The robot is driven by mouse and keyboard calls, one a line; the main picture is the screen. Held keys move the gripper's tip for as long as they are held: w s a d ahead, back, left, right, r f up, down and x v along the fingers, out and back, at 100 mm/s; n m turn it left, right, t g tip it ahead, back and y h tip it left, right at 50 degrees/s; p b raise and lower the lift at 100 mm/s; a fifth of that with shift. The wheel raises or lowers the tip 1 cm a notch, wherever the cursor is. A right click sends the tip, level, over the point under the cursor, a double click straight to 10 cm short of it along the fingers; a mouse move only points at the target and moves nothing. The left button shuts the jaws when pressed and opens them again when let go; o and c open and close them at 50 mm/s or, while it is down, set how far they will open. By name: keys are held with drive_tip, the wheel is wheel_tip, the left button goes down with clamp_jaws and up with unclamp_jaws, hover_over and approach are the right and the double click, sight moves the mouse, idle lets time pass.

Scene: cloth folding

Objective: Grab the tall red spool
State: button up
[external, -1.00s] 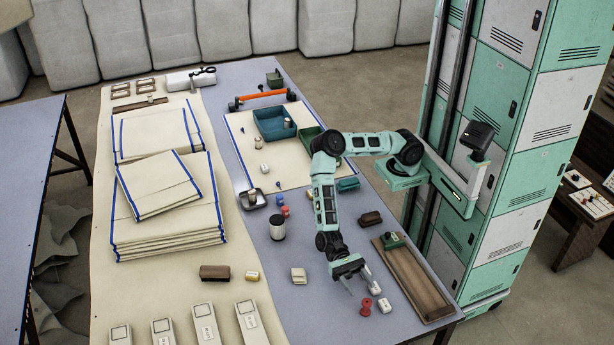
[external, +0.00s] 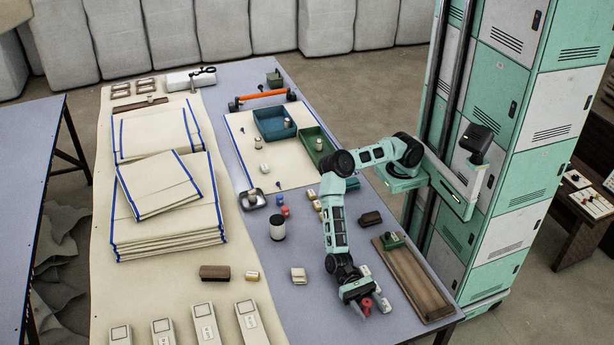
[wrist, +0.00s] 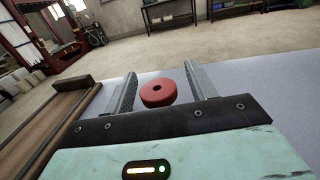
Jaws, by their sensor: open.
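The tall red spool (external: 366,307) stands near the front right of the blue-grey table in the external view. In the wrist view, the red spool (wrist: 159,92) shows its round top with a centre hole, between the two fingers. My gripper (external: 368,303) is low over the table, with its fingers on either side of the spool. In the wrist view my gripper (wrist: 160,88) is open, and a gap shows between the spool and the left finger. The right finger is closer to it. The spool's lower part is hidden in the wrist view.
White blocks (external: 385,305) stand close to the right of the spool. A brown wooden tray (external: 415,285) lies to the right, with a green item at its far end. The table in front of the spool is clear.

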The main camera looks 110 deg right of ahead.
drive_tip(key=c, duration=1.1)
drive_tip(key=shift+o, duration=0.2)
